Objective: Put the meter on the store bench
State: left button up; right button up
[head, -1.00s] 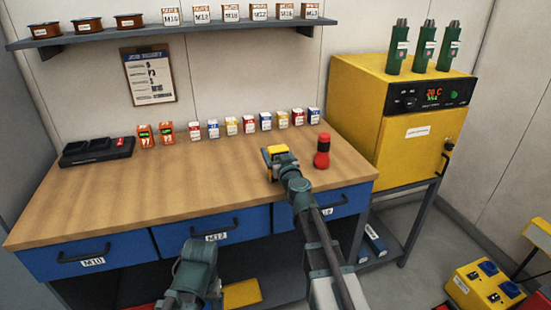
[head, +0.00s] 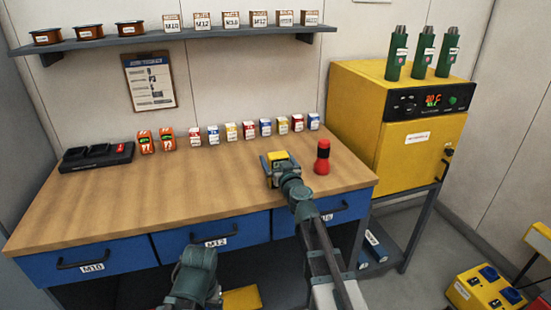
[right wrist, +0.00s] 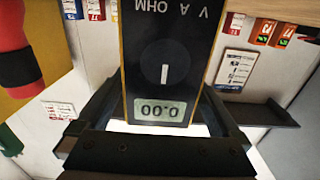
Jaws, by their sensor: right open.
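The meter (head: 278,157), yellow with a dark face, is at the right part of the wooden store bench (head: 130,198), left of a red-and-black torch. It appears to stand on the top, but its base is hidden in the head view. My right gripper (head: 279,164) is open with its fingers on either side of the meter. In the right wrist view the meter (right wrist: 160,75) is between the spread fingers (right wrist: 160,115), its dial and 0.00 display facing the camera. My left arm shows low in the head view; its gripper does not show.
The red torch (head: 322,158) stands close to the right of the meter. A row of small boxes (head: 231,131), orange devices (head: 145,142) and a black charger (head: 95,156) stand along the back. A yellow oven (head: 405,120) is at the right. The bench's left-middle is clear.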

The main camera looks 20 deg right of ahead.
jog(key=s, duration=1.1)
jog(key=shift+d, duration=0.15)
jog(key=shift+w, duration=0.25)
jog(key=w, duration=1.1)
jog(key=shift+w+a, duration=0.2)
jog(key=shift+w, duration=0.2)
jog(key=shift+f, duration=0.25)
jog(key=shift+r, duration=0.3)
jog(key=shift+f, duration=0.2)
